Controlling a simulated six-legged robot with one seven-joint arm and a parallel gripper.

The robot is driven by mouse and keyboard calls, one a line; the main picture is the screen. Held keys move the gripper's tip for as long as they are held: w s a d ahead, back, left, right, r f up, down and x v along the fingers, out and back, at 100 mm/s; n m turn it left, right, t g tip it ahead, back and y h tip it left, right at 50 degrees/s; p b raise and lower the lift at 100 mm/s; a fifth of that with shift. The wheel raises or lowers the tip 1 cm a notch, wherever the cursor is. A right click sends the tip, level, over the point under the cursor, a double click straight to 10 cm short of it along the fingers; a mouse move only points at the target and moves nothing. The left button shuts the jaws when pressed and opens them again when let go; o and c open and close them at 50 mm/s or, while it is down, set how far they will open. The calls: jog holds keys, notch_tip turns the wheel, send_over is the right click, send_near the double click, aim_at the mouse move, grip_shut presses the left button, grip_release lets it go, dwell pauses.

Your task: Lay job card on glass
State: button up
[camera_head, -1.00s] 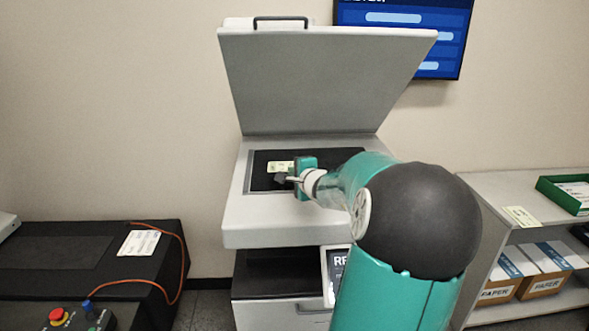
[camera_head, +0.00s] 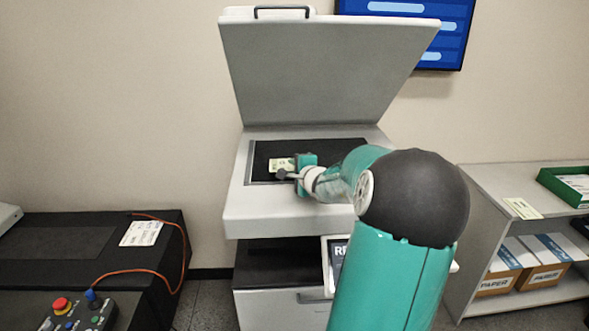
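A pale yellow-green card (camera_head: 281,164), which looks like the job card, shows over the dark glass (camera_head: 325,150) of the open copier. It is near the glass's left side. My gripper (camera_head: 284,175) is right at the card's near edge, low over the glass, and covers part of the card. The fingers are small and partly hidden by the wrist, so I cannot tell whether they are open or shut on the card. I also cannot tell whether the card touches the glass.
The copier's grey lid (camera_head: 325,75) stands raised behind the glass. A shelf unit (camera_head: 500,181) on the right holds a green tray (camera_head: 565,186), a pale card (camera_head: 522,208) and paper boxes (camera_head: 540,278). A black table (camera_head: 50,245) with an orange cable stands at left.

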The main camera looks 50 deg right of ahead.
jog(key=shift+o, duration=0.2)
dwell(0.3)
jog(key=o, duration=0.5)
jog(key=shift+o, duration=0.2)
jog(key=v, duration=1.4)
jog(key=shift+w, duration=0.1)
jog(key=shift+w+a, duration=0.1)
